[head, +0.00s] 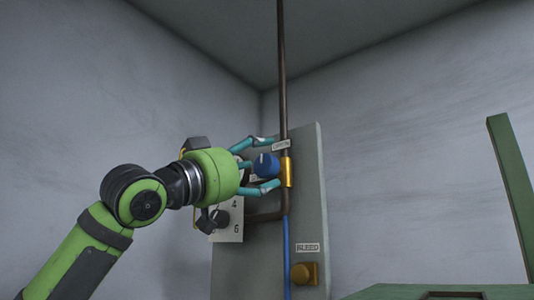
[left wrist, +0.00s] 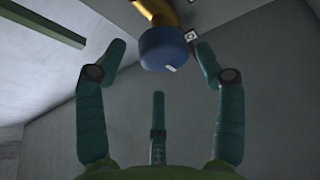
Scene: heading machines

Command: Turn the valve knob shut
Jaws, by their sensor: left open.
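The blue valve knob (head: 266,165) sits on a brass valve body (head: 287,171) on a dark vertical pipe. In the left wrist view the knob (left wrist: 162,49) shows a short white mark on its face. My left gripper (head: 264,162) is open, with its teal fingers spread above and below the knob in the head view. In the left wrist view the fingers (left wrist: 157,60) stand on either side of the knob with gaps, and a third finger is below it. I see no contact. My right gripper is not in view.
A grey panel (head: 309,200) backs the pipe (head: 281,70). A yellow knob (head: 302,273) under a BLEED label (head: 307,247) is lower down, beside a blue line (head: 287,245). A numbered dial plate (head: 232,222) is partly behind my gripper. A green frame (head: 511,190) stands at right.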

